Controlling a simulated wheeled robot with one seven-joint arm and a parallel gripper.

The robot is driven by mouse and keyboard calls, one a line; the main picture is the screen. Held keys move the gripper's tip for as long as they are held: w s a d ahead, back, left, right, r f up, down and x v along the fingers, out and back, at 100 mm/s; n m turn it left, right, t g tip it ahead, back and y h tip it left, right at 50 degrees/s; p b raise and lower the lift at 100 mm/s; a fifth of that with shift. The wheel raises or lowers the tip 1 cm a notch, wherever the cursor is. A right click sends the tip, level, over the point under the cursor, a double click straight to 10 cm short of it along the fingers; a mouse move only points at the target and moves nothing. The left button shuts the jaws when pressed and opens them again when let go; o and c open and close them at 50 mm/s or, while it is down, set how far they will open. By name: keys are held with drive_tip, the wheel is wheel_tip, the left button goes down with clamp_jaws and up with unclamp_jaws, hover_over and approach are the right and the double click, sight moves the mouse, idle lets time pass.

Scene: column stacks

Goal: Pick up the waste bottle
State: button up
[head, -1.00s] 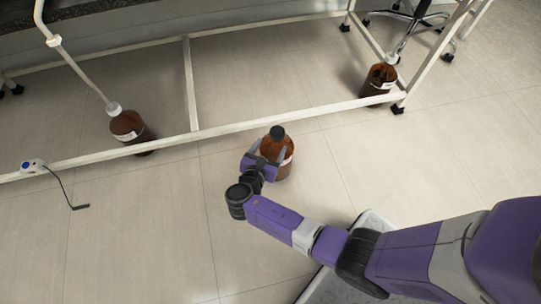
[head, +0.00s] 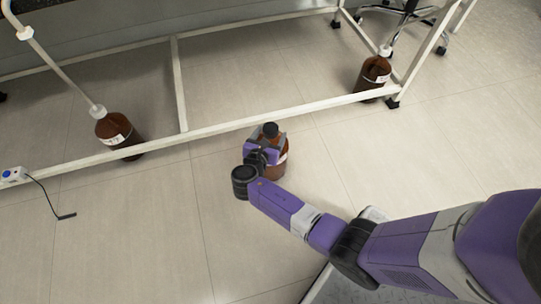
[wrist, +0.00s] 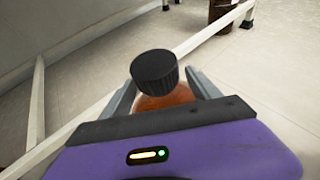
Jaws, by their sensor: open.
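A brown bottle with a black cap (head: 271,130) stands upright on the floor in front of the low white frame bar. Its body (head: 282,163) shows partly behind my gripper in the head view. In the wrist view the black cap (wrist: 155,72) and a bit of the brown shoulder (wrist: 167,101) show between the fingers. My gripper (head: 268,140) is open, with one finger on each side of the bottle's upper part. The wrist view shows the two grey fingers (wrist: 162,92) apart. I cannot tell whether they touch the bottle.
Two more brown bottles with white caps and tubes stand under the bench frame, one at left (head: 118,134) and one at right (head: 374,73). A white frame bar (head: 225,127) runs low behind my gripper. A cabled box (head: 14,174) sits at far left.

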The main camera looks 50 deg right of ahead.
clamp_jaws()
idle(0.4)
